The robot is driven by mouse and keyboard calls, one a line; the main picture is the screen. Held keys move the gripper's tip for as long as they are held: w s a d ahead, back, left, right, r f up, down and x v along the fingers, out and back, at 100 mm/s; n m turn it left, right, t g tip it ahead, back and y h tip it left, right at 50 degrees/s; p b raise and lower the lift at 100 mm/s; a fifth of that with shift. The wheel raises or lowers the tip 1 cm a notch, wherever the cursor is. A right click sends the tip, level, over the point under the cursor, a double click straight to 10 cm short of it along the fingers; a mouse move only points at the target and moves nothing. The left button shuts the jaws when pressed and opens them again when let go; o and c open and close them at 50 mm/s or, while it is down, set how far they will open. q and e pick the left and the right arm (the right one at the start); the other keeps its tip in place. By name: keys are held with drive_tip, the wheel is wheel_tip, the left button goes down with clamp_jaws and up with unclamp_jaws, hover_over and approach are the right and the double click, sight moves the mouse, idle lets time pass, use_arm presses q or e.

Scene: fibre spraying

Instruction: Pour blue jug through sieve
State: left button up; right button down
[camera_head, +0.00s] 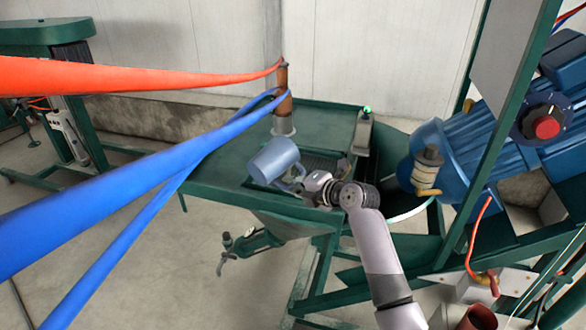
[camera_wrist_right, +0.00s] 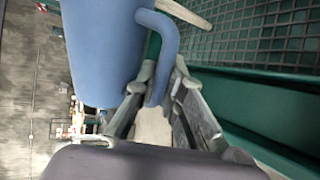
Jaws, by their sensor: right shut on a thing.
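The blue jug (camera_head: 273,160) is held tilted over the green machine table in the head view, its open end out of sight. In the right wrist view the jug (camera_wrist_right: 98,50) fills the upper left, with its handle between the fingers. My right gripper (camera_head: 300,185) is shut on the jug handle; it also shows in the right wrist view (camera_wrist_right: 155,105). The sieve (camera_head: 322,162) is a dark mesh set in the green table, just right of the jug. Its grid (camera_wrist_right: 265,35) shows at the upper right of the right wrist view. My left gripper is not in view.
Blue and orange hoses cross the left of the head view to a brown pipe (camera_head: 282,95). The green table (camera_head: 215,175) has bare room left of the jug. A large blue motor (camera_head: 455,155) and green frame posts stand at the right.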

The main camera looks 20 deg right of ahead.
drive_tip(key=shift+w+d, duration=0.1)
drive_tip(key=shift+w, duration=0.05)
drive_tip(key=shift+r+m, duration=0.25)
drive_tip(key=shift+m, duration=0.05)
idle(0.5)
drive_tip(key=shift+r, duration=0.15)
drive_tip(key=shift+m+y, duration=0.3)
drive_tip(key=shift+m, duration=0.1)
drive_tip(key=shift+r, duration=0.15)
drive_tip(key=shift+y, duration=0.3)
drive_tip(key=shift+r+m, duration=0.2)
drive_tip(key=shift+m, duration=0.1)
